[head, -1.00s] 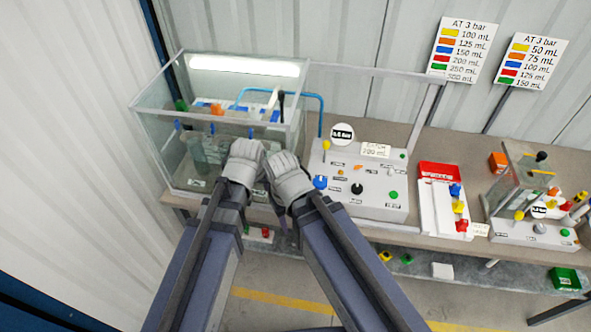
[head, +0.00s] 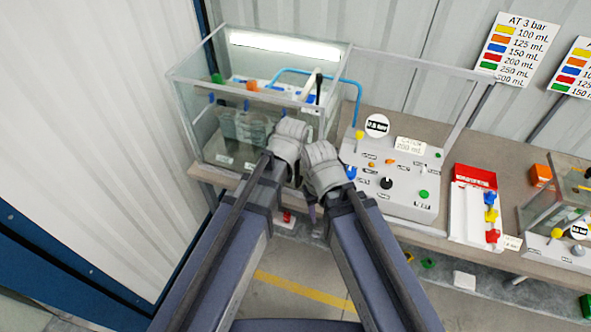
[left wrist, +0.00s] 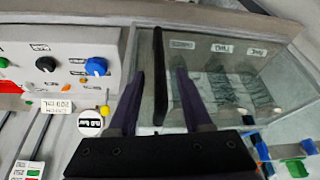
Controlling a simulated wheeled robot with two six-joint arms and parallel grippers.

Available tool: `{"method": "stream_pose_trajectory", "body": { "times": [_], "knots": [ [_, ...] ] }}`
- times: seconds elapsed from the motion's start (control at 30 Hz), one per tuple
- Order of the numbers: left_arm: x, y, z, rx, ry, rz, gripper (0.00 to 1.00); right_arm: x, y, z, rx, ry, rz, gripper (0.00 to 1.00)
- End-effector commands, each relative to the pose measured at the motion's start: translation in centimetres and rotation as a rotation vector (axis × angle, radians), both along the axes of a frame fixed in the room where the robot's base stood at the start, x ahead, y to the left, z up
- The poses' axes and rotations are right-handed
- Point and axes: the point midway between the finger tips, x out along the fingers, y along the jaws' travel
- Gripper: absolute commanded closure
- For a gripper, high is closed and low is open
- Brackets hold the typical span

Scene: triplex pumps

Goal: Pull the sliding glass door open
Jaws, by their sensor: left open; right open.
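The glass case (head: 205,105) stands on the bench at the left in the head view, with the sliding glass door (head: 225,165) on its front. In the left wrist view the door shows as a clear pane (left wrist: 255,95), with a long dark handle bar (left wrist: 160,75) near its edge. My left gripper (left wrist: 158,85) is open, with one finger on each side of the bar; contact is not clear. In the head view my left gripper (head: 293,172) is before the case, hiding the handle. My right gripper (head: 314,200) is open beside it, in front of the gap between case and panel.
A control panel (head: 408,195) with knobs and buttons stands right of the case. A red-and-white tray (head: 470,215) and a second glass unit (head: 565,190) stand farther right on the bench (head: 455,160). Containers (head: 250,125) stand inside the case.

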Motion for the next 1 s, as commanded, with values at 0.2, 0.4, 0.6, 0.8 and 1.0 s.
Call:
{"method": "stream_pose_trajectory", "body": {
  "times": [0.2, 0.4, 0.6, 0.8, 1.0],
  "knots": [
    [0.6, -0.6, -2.4, 0.0, 0.0, 0.0, 0.5, 0.0, 0.0, -2.4, -0.001, 0.0, 0.005, 0.5],
    [0.6, -0.6, -2.4, 0.0, 0.0, 0.0, 0.5, 0.0, 0.0, -2.4, -0.001, 0.0, 0.006, 0.5],
    [0.6, -0.6, -2.4, 0.0, 0.0, 0.0, 0.6, 0.0, 0.0, -2.4, -0.001, 0.0, 0.006, 0.5],
    [0.6, -0.6, -2.4, 0.0, 0.0, 0.0, 0.83, 0.0, 0.0, -2.4, -0.001, 0.0, 0.005, 0.5],
    [0.6, -0.6, -2.4, 0.0, 0.0, 0.0, 1.0, 0.0, 0.0, -2.4, -0.001, 0.0, 0.005, 0.5]
  ]
}}
